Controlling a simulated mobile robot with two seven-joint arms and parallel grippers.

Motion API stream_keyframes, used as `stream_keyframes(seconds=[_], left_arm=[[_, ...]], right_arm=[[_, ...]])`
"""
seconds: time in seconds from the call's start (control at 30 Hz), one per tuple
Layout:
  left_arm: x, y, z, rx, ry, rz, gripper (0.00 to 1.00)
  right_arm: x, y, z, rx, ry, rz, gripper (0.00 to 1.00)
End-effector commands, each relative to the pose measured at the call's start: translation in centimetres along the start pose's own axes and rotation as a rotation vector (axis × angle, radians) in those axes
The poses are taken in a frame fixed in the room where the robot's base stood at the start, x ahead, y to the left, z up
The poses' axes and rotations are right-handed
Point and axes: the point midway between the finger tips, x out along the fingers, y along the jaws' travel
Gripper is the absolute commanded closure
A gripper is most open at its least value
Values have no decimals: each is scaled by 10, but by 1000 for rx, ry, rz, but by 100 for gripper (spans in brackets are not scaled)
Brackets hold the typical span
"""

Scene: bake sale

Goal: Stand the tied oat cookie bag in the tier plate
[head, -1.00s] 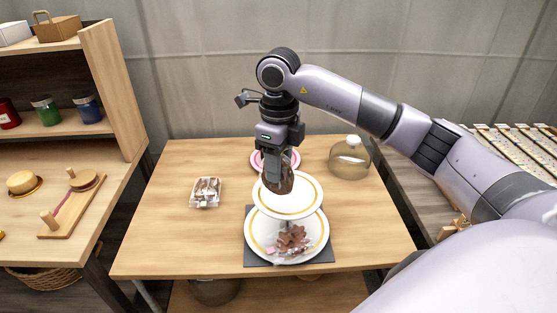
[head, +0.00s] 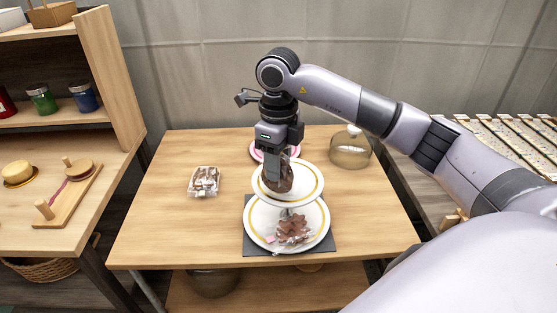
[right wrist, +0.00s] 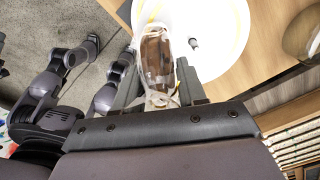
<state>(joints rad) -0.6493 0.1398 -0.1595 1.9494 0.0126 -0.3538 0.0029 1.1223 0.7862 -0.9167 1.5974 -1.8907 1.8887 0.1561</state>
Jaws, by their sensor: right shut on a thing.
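My right gripper (head: 276,170) is shut on the brown cookie bag (head: 279,182), a clear wrapped bag with brown contents. The bag is upright at the upper plate of the white, gold-ringed tier plate (head: 310,192); I cannot tell whether its base touches the plate. In the right wrist view the bag (right wrist: 157,58) sits between the fingers (right wrist: 158,88), with the white plate (right wrist: 225,30) beyond. The lower plate (head: 262,227) holds a clear bag of brown star-like cookies (head: 292,230). My left gripper is not made out in any view.
A clear pack of brown sweets (head: 204,181) lies on the table (head: 160,230) left of the stand. A glass dome (head: 350,150) stands at back right, and a pink plate (head: 257,150) is behind my gripper. The table's left side is mostly clear.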

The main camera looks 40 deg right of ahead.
Motion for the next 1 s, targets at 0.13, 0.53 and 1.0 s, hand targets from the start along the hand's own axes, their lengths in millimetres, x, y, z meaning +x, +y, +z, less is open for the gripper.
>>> stream_keyframes(seconds=[0.13, 0.53, 1.0], left_arm=[[1, 0, 2, 0, 0, 0, 60], [4, 0, 5, 0, 0, 0, 60], [3, 0, 4, 0, 0, 0, 60]], right_arm=[[3, 0, 0, 0, 0, 0, 74], [9, 0, 0, 1, 0, 0, 74], [8, 0, 0, 1, 1, 0, 30]])
